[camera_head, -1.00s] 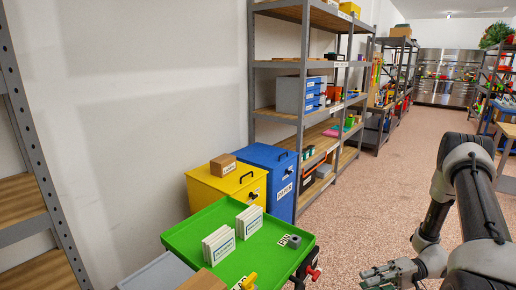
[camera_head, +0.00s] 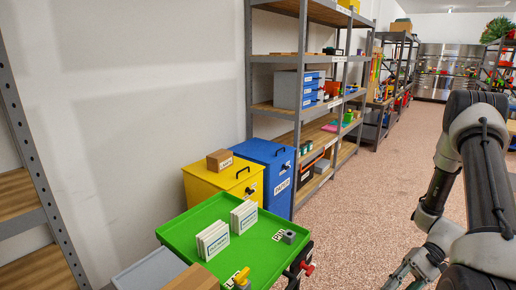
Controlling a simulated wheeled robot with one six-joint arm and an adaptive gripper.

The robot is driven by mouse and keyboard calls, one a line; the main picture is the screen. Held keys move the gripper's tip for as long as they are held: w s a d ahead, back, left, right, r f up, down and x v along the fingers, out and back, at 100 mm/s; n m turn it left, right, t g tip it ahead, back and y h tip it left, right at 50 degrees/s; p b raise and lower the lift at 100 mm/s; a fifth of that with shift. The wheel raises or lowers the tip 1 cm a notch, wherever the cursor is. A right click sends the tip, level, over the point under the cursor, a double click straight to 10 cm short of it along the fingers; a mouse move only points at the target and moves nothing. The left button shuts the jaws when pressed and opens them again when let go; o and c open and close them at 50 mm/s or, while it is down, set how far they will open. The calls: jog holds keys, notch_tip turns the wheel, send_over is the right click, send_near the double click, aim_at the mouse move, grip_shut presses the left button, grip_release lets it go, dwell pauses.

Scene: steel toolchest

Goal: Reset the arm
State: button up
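My arm is folded at the right of the head view. My gripper (camera_head: 406,272) is low at the bottom right, pointing down and left over the floor. It is partly cut off by the bottom edge, and I cannot tell whether its fingers are open or shut. I see nothing held in the part that shows.
Steel shelving (camera_head: 304,58) lines the wall. The speckled floor (camera_head: 375,200) between tray and arm is clear.

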jog(key=s+d+r+n+t+h, duration=0.15)
jog(key=r+h, duration=0.25)
jog(key=r, duration=0.6)
jog(key=d+r+t+h, duration=0.15)
jog(key=r+h, duration=0.35)
jog(key=r, duration=0.5)
jog(key=s+a+r+n+t+h, duration=0.1)
jog(key=s+a+r+n+t, duration=0.1)
jog(key=r, duration=0.5)
jog(key=s+a+r+n+t+h, duration=0.1)
jog(key=s+a+r+t, duration=0.1)
jog(key=r+t, duration=0.3)
notch_tip(320, 180, up, 4)
jog(key=shift+s+a+f+n+h, duration=0.15)
jog(key=shift+s+f+n+h, duration=0.1)
jog(key=shift+s+n+h, duration=0.1)
jog(key=shift+o, duration=0.3)
